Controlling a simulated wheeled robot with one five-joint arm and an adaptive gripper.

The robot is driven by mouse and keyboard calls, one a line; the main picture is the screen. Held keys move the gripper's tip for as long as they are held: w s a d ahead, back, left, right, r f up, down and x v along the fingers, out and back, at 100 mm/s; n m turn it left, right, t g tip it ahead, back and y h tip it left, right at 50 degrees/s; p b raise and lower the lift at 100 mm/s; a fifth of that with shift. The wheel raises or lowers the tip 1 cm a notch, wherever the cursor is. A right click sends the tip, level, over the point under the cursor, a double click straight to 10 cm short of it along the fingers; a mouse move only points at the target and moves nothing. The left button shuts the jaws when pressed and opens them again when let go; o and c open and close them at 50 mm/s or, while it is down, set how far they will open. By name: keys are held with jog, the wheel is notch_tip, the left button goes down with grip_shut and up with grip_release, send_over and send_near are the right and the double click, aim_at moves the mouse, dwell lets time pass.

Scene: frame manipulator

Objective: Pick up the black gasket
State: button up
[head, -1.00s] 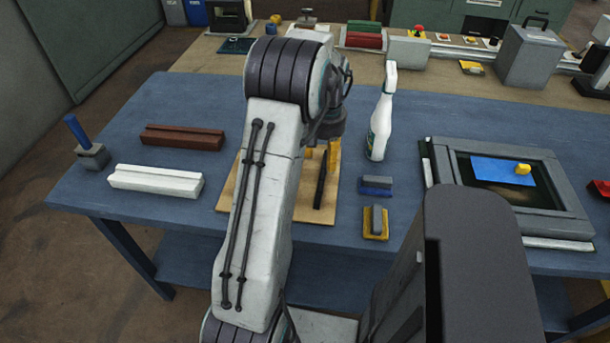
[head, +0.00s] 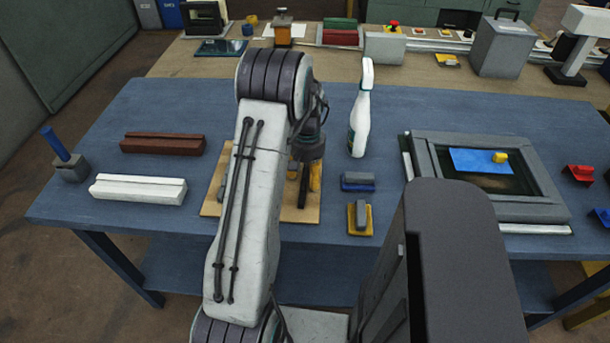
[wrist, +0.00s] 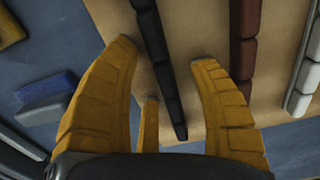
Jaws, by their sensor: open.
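The black gasket (wrist: 160,65) is a long dark ribbed strip lying on a tan board (wrist: 190,25). In the wrist view it runs between my open yellow fingers, with a gap on each side. My gripper (wrist: 163,55) is empty, and a third finger shows beside the gasket's lower end. In the head view, my gripper (head: 304,172) hangs over the right part of the board, and the gasket (head: 303,190) shows as a thin dark strip by the fingers. My arm hides much of the board.
A brown strip (wrist: 243,60) and a white strip (wrist: 304,70) lie right of the gasket. A spray bottle (head: 360,115), a blue block (head: 357,182) and a yellow-based block (head: 360,217) stand right of the board. A grey frame (head: 530,208) lies farther right.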

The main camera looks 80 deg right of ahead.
jog(key=shift+c, duration=0.2)
grip_shut()
dwell(0.3)
